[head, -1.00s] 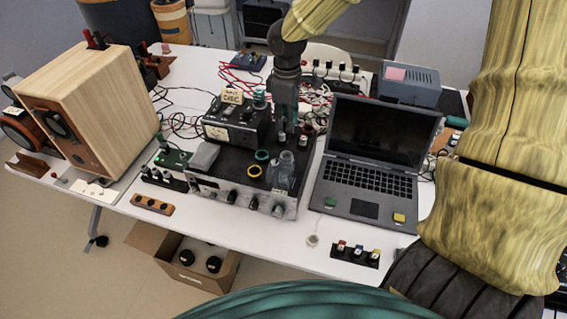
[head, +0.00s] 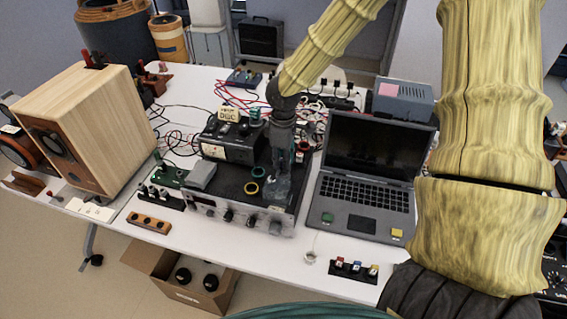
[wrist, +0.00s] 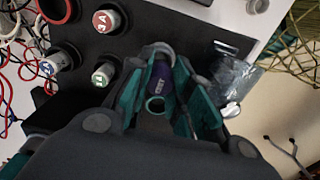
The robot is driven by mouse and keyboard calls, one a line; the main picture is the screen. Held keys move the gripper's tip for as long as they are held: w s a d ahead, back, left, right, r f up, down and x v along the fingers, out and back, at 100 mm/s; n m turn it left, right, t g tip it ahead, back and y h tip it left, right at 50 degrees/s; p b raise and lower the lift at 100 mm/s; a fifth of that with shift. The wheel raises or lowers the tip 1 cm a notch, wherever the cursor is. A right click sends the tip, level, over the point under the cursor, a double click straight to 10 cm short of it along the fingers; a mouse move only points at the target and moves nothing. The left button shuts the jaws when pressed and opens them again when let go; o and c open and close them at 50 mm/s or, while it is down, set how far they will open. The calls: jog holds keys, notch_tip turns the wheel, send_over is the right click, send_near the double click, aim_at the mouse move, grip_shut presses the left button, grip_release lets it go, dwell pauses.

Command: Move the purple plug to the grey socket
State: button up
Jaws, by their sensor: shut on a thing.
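My gripper (wrist: 160,90) is shut on the purple plug (wrist: 163,78), which sits between its teal finger pads in the wrist view. White lettering shows on the plug. A pale grey ring (wrist: 156,49), likely the grey socket, lies at the plug's far end. I cannot tell whether the plug is inside it or only above it. In the head view my gripper (head: 283,165) points down over the black top of the instrument (head: 227,182). The plug is hidden there.
Three labelled plugs, including one marked 3A (wrist: 106,20), stand left in the wrist view. Yellow (head: 251,188) and teal (head: 258,171) rings lie left of my gripper. An open laptop (head: 362,190) stands right.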

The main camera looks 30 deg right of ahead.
jog(key=shift+f, duration=1.1)
jog(key=shift+f, duration=0.35)
jog(key=o, duration=0.9)
jog(key=shift+r+b, duration=0.55)
jog(key=shift+r, duration=5.8)
